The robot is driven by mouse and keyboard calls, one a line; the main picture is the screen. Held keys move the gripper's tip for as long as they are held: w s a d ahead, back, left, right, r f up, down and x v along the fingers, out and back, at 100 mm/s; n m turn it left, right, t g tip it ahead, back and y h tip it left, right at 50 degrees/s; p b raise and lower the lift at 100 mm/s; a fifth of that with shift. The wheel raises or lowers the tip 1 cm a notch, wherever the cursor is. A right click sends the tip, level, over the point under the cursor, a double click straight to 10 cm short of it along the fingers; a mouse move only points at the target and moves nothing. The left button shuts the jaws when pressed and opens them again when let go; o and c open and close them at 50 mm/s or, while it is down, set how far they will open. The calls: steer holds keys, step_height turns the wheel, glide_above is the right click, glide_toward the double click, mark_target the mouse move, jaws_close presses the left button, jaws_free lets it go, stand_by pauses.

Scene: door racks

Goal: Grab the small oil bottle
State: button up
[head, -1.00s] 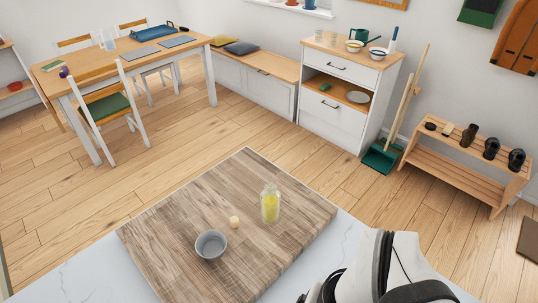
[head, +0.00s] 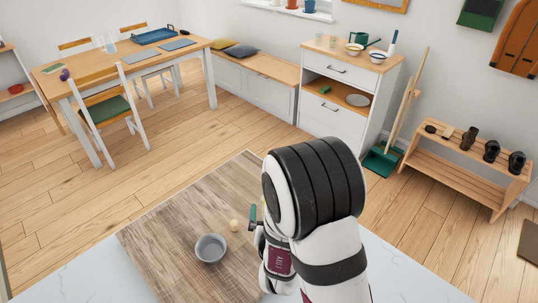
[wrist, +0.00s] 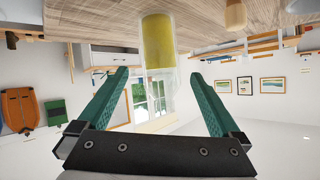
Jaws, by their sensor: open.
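The small oil bottle, clear glass with yellow oil (wrist: 157,42), stands on the wooden board (head: 180,225). In the wrist view, which is upside down, its yellow body shows at the top and its clear neck points down toward my gripper (wrist: 158,75). My gripper is open, with one green finger on each side of the neck's line and nothing held. I cannot tell how deep the neck is between the fingertips. In the head view my arm hides the bottle, and only a bit of green finger (head: 252,214) shows at the arm's left edge.
A grey bowl (head: 210,249) and a small pale round thing (head: 234,225) sit on the board, left of my gripper. The board's left part is clear. The white marble counter (head: 400,270) lies around it. Furniture stands farther off.

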steer(key=shift+w+a+f+n+t, duration=0.15)
steer(key=shift+f+n+t, duration=0.25)
steer(key=shift+f+n, duration=0.45)
steer(key=x, duration=0.7)
steer(key=shift+w, duration=0.2)
steer(key=shift+r, duration=0.1)
jaws_close()
